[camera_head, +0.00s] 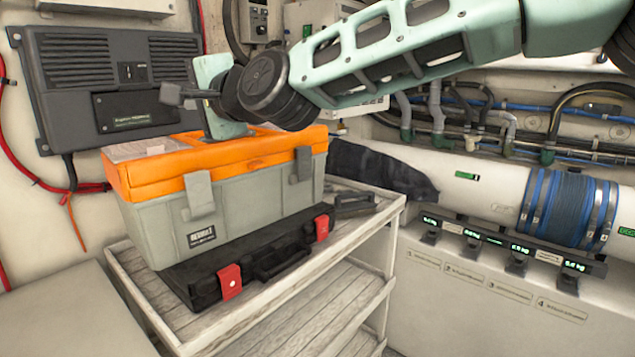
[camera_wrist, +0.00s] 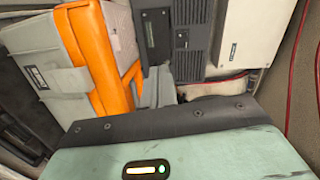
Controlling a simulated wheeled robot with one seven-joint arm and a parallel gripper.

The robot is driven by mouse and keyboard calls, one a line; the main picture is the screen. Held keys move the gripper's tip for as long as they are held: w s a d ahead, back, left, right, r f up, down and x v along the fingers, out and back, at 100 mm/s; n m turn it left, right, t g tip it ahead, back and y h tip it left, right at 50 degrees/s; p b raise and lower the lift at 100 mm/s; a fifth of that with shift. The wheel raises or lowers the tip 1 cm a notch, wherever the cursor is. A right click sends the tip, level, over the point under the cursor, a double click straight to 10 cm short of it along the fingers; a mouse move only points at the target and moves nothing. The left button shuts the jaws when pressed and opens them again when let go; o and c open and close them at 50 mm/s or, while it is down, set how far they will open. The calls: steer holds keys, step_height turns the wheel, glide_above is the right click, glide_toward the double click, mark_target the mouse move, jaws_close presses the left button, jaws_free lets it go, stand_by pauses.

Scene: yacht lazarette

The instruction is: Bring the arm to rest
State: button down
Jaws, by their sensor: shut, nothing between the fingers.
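My arm reaches in from the upper right of the head view, with mint-green links and a dark wrist joint. My gripper (camera_head: 172,95) is at its left end, in front of the dark wall unit and, in the picture, over the orange lid of the toolbox. The fingers look shut and empty. In the wrist view the gripper's fingers (camera_wrist: 164,88) show partly beyond the mint-green housing, which covers the lower part of the picture. I cannot tell whether the gripper touches the toolbox lid.
A grey toolbox (camera_head: 235,200) with an orange lid rests on a black case (camera_head: 245,268) with red latches, on a slatted shelf (camera_head: 345,240). A dark vented unit (camera_head: 75,90) hangs behind. Pipes and several labelled scales (camera_head: 517,262) line the right. The shelf's front right is clear.

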steer(key=s+d+f+n+g+h, duration=0.35)
steer(key=s+d+f, duration=0.2)
steer(key=f, duration=0.25)
steer(key=s+d+f+n+g+h, duration=0.2)
steer(key=s+d+f+n, duration=0.2)
steer(key=s+f, duration=0.35)
steer(key=s+d+f+n+g+h, duration=0.1)
steer(key=s+d+f+n+h, duration=0.1)
steer(key=s+d+f, duration=0.2)
steer(key=s+d+f+n+g+h, duration=0.2)
steer(key=s+d, duration=0.6)
steer(key=d, duration=0.4)
steer(key=s+d+f+n+g+h, duration=0.2)
steer(key=s+d+f, duration=0.4)
steer(key=d, duration=0.3)
steer(key=shift+f+h, duration=0.55)
steer(key=shift+h, duration=0.3)
